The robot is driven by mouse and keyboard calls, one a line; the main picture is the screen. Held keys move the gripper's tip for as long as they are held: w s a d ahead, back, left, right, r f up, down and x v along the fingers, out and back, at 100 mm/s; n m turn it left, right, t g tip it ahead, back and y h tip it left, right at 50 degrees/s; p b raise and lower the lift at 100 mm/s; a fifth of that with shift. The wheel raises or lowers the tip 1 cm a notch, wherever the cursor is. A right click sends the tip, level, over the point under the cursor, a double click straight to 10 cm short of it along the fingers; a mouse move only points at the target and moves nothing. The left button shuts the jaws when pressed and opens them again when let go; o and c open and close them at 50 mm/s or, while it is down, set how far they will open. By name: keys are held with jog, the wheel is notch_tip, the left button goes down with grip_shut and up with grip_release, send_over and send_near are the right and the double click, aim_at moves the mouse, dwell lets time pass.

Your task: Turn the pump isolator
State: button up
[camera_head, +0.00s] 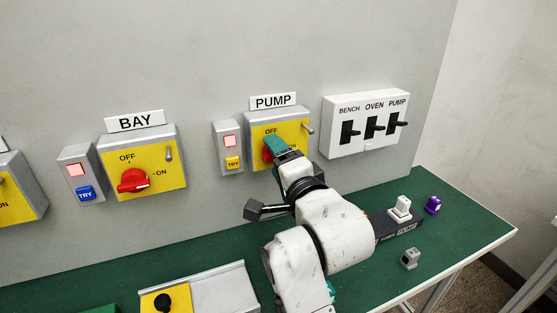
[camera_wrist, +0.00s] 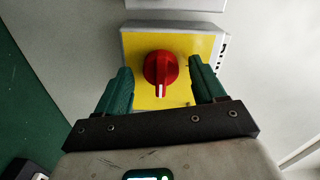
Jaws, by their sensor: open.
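The pump isolator is a grey box with a yellow face (camera_head: 291,125) under the PUMP sign (camera_head: 272,101). Its red knob (camera_head: 267,154) is partly hidden by my gripper (camera_head: 278,146) in the head view. In the wrist view the red knob (camera_wrist: 160,74) is on the yellow plate (camera_wrist: 188,44). Its white mark points to the bottom of that view, away from the TRY box side. My gripper (camera_wrist: 161,68) is open, with one green finger on each side of the knob and a visible gap at both. Whether the fingertips reach knob depth is unclear.
A TRY box (camera_head: 229,148) with a lit lamp stands left of the isolator. A small lever (camera_head: 308,129) sticks out at its upper right. A BENCH/OVEN/PUMP switch panel (camera_head: 364,142) is farther right. The BAY isolator (camera_head: 171,174) is left. Small blocks lie on the green bench (camera_head: 465,222).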

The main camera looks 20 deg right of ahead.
jog(key=shift+s, duration=0.1)
jog(key=s+b, duration=0.1)
jog(key=s, duration=0.9)
jog(key=shift+s, duration=0.3)
